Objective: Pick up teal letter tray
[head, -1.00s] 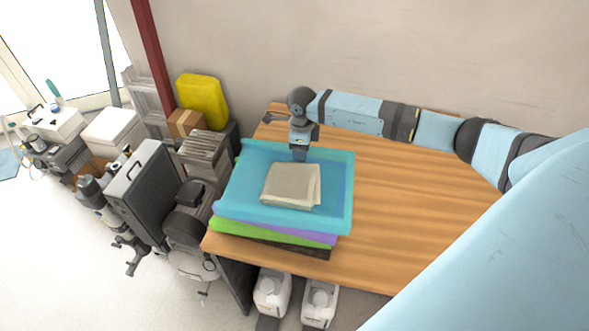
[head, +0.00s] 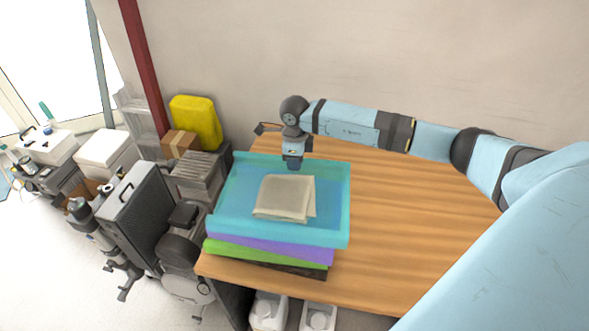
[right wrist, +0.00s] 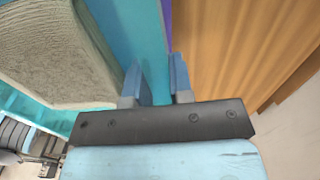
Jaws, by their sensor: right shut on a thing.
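The teal letter tray (head: 336,208) is on top of a stack of trays on the wooden table in the head view, with a folded beige cloth (head: 285,197) lying in it. My right gripper (head: 293,165) comes down at the tray's far side. It is shut on the tray's far wall. In the right wrist view, the two blue fingers (right wrist: 160,80) stand on either side of the teal wall, and the cloth (right wrist: 55,50) shows to the left. Whether the tray touches the one below cannot be told. My left gripper is not in view.
Purple (head: 270,250), green (head: 260,256) and dark trays lie beneath the teal one. The wooden table (head: 410,230) is clear to the right. A yellow item (head: 196,120), a cardboard box (head: 180,144) and dark equipment cases (head: 138,215) stand left of the table. A wall is behind.

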